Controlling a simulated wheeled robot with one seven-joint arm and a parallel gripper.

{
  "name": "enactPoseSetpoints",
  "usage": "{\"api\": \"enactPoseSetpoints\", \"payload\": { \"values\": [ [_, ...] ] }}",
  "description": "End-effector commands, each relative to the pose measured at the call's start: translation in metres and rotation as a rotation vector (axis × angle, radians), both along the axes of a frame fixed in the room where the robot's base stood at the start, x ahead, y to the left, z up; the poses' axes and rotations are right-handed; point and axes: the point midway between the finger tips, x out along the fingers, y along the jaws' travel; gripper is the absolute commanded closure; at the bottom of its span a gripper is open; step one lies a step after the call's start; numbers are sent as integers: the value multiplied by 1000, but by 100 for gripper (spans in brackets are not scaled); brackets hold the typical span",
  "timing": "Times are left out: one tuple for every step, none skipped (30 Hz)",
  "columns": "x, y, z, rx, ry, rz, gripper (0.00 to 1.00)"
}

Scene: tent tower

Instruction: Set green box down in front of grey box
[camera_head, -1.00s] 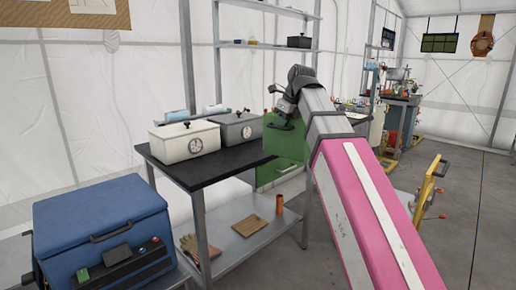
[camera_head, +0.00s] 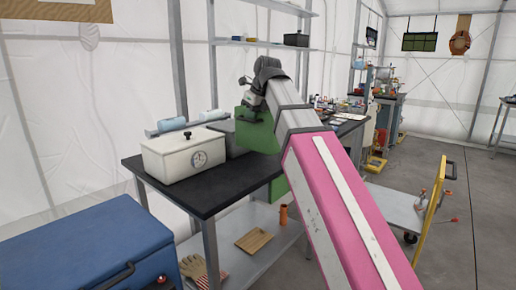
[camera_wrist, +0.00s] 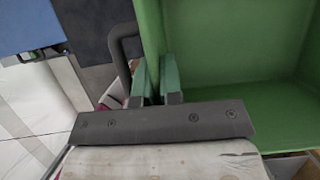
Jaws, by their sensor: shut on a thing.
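The green box (camera_head: 258,132) hangs from my gripper (camera_head: 250,108) over the right part of the black-topped table (camera_head: 205,196). In the wrist view, its open inside (camera_wrist: 235,50) fills the upper right, and the two fingers (camera_wrist: 156,82) are shut on its left wall. The grey box (camera_head: 229,136) stands on the table behind the green box, which hides much of it. Whether the green box touches the tabletop or the grey box, I cannot tell.
A white lidded box (camera_head: 184,158) stands left of the grey box. A blue case (camera_head: 85,245) is at the near left. The table's front strip is clear. Below are a wooden board (camera_head: 254,240), gloves and an orange cup. A yellow-handled cart stands right.

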Motion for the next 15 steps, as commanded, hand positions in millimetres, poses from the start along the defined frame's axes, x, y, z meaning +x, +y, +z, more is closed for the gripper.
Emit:
{"api": "enactPoseSetpoints", "payload": {
  "values": [
    [10, 0, -3, 0, 0, -1, 100],
    [15, 0, -6, 0, 0, -1, 100],
    [21, 0, -10, 0, 0, -1, 100],
    [27, 1, -13, 0, 0, -1, 100],
    [33, 1, -17, -1, 0, 0, 100],
    [40, 1, -21, -1, -1, 0, 100],
    [45, 1, -24, -1, -1, 1, 100],
    [50, 1, -27, -1, -1, 1, 100],
    [58, 1, -32, 0, 0, 0, 100],
    [63, 1, -35, -1, -1, 0, 100],
    [68, 1, -38, 0, -1, 0, 100],
    [75, 1, -42, -1, -1, 0, 100],
    [80, 1, -45, 0, 0, 0, 100],
    [85, 1, -48, -1, -1, 1, 100],
    [91, 1, -51, 0, -2, 1, 100]
  ]
}}
